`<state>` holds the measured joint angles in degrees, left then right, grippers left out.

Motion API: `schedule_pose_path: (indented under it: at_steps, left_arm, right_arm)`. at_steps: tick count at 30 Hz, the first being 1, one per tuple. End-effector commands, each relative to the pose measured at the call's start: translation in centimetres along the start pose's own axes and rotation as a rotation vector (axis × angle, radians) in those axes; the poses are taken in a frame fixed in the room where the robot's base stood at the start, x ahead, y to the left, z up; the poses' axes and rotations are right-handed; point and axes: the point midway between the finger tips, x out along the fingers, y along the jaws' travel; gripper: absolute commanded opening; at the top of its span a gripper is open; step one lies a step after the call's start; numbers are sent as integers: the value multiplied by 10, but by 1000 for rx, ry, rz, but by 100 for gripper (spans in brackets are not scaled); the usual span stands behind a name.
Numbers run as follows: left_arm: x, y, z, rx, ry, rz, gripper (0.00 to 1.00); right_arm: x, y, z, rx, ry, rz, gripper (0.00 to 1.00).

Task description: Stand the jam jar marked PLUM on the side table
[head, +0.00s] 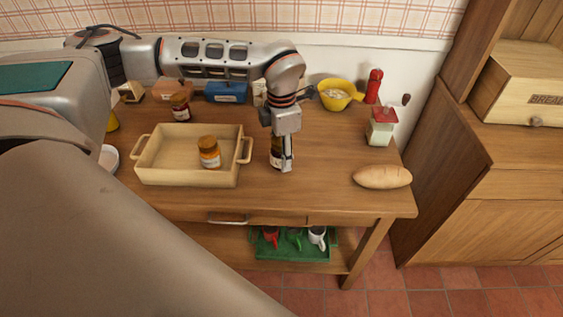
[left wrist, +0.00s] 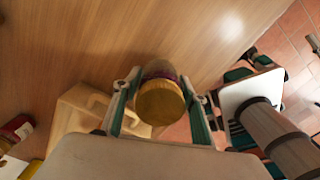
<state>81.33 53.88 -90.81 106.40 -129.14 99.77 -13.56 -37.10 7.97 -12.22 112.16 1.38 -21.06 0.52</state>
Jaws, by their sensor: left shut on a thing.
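My left gripper (head: 283,167) points down over the wooden table (head: 330,195), right of the tray. It is shut on a dark jar (head: 275,155), mostly hidden behind the fingers. In the left wrist view the jar (left wrist: 160,98) shows a gold lid and a purplish band between the two fingers (left wrist: 160,112). Its label cannot be read, and I cannot tell whether its base touches the table. A second jar (head: 209,153) with an orange-brown lid and pale label stands in the tray. A third, dark red jar (head: 180,107) stands behind the tray.
The pale wooden tray (head: 186,178) has raised walls and handles. A bread loaf (head: 382,177), a grinder (head: 381,127), a red mill (head: 373,86) and a yellow bowl (head: 336,94) stand on the table's right. A green tray (head: 290,250) with mugs is underneath. The front middle is clear.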

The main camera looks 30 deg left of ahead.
Motion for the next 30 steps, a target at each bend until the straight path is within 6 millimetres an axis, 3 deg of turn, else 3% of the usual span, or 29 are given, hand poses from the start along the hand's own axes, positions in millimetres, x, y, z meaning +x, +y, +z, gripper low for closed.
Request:
schedule_pose_path:
  at_steps: [7, 19, 20, 21, 30]
  left_arm:
    - [35, -1, 0, 0, 2, -2, 13]
    - [39, 0, 0, 0, 0, -1, 13]
    - [39, 0, 0, 0, 1, -1, 47]
    - [39, 0, 0, 0, 1, -1, 57]
    - [39, 0, 0, 1, 1, -1, 59]
  right_arm:
    - [1, 0, 0, 0, 3, 1, 24]
    - [1, 0, 1, 0, 3, 1, 24]
    - [1, 0, 1, 0, 3, 1, 24]
    - [1, 0, 1, 0, 2, 1, 24]
    - [1, 0, 4, 0, -2, 0, 24]
